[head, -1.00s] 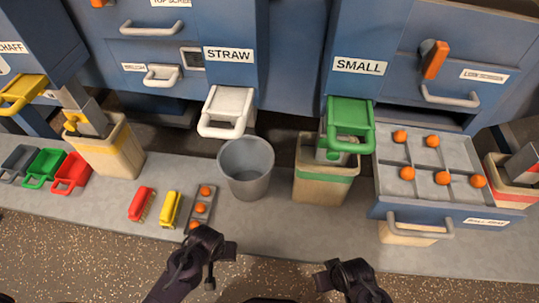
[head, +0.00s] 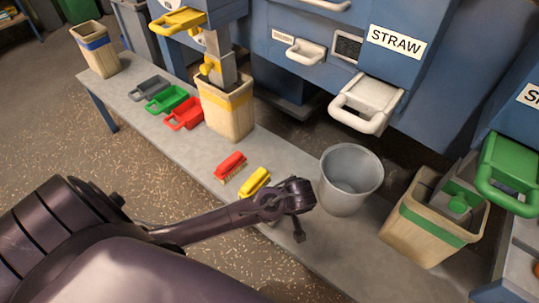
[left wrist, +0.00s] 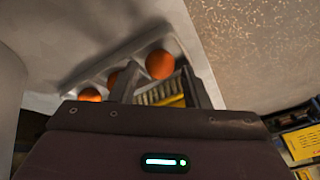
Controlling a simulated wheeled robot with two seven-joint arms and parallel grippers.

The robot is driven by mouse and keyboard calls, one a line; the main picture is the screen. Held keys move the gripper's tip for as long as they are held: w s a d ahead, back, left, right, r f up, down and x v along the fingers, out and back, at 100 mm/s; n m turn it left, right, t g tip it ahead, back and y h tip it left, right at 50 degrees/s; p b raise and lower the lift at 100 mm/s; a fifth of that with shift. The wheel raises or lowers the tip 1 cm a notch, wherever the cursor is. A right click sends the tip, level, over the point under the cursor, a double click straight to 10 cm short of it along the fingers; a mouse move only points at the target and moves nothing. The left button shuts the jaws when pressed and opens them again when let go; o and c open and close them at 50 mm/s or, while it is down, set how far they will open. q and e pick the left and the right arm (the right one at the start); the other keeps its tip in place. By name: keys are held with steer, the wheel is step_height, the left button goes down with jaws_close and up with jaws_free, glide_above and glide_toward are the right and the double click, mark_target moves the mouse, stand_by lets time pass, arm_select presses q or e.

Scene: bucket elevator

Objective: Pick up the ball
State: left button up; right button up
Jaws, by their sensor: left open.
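Orange balls sit in a row in a grey holder, seen in the left wrist view: one ball (left wrist: 160,64) on the right, one partly hidden ball (left wrist: 114,78) in the middle and one ball (left wrist: 90,95) on the left. My left gripper (left wrist: 160,76) is open and empty, its fingers pointing toward the holder. The right ball shows in line with the gap between the fingers; I cannot tell how far beyond the tips it is. In the head view my left gripper (head: 297,208) is over the bench, beside the yellow brush, and the holder is hidden by it. My right gripper is out of view.
A grey bucket (head: 350,178) stands close right of my left gripper. A yellow brush (head: 256,181) and a red brush (head: 230,165) lie to its left. Red (head: 185,113), green (head: 167,99) and grey scoops (head: 150,87) lie farther back. A green-striped bin (head: 430,225) stands right of the bucket.

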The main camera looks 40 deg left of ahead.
arm_select(q)
steer(key=shift+x, duration=1.1)
steer(key=shift+s, duration=0.2)
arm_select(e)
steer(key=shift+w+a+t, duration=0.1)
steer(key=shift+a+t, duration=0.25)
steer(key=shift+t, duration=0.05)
arm_select(q)
steer(key=shift+f, duration=0.25)
steer(key=c, duration=0.7)
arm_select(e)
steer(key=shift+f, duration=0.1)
